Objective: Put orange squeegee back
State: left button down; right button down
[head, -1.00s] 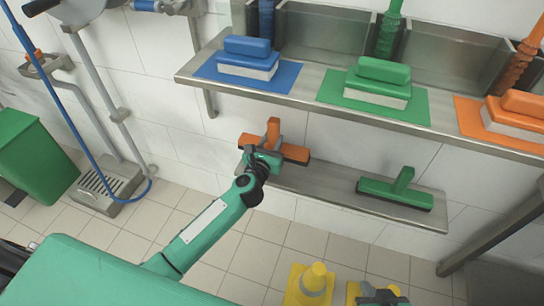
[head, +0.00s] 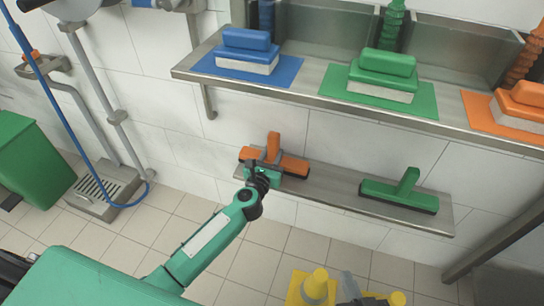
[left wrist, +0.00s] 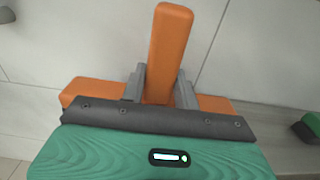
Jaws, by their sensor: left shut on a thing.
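The orange squeegee (head: 294,166) is at the left end of the lower metal shelf (head: 330,190), its handle pointing up. My left gripper (head: 271,158) is shut on the squeegee's handle, just above the crossbar. In the left wrist view the orange handle (left wrist: 168,45) stands between the two grey fingers (left wrist: 160,88), and the crossbar shows at both sides behind the gripper. I cannot tell whether the squeegee rests on the shelf or hangs slightly above it.
A green squeegee (head: 400,192) lies at the lower shelf's right. Above, the upper shelf (head: 310,92) holds a blue brush (head: 247,52), green brush (head: 382,75) and orange brush (head: 520,105) on mats. The lower shelf's middle is clear.

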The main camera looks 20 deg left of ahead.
jog(key=shift+r, duration=0.1)
pick_arm(q)
jog(key=shift+f, duration=0.1)
jog(key=c, duration=1.1)
grip_release()
pick_arm(e)
jog(key=shift+w+r, duration=0.25)
pick_arm(q)
jog(key=shift+o, duration=0.2)
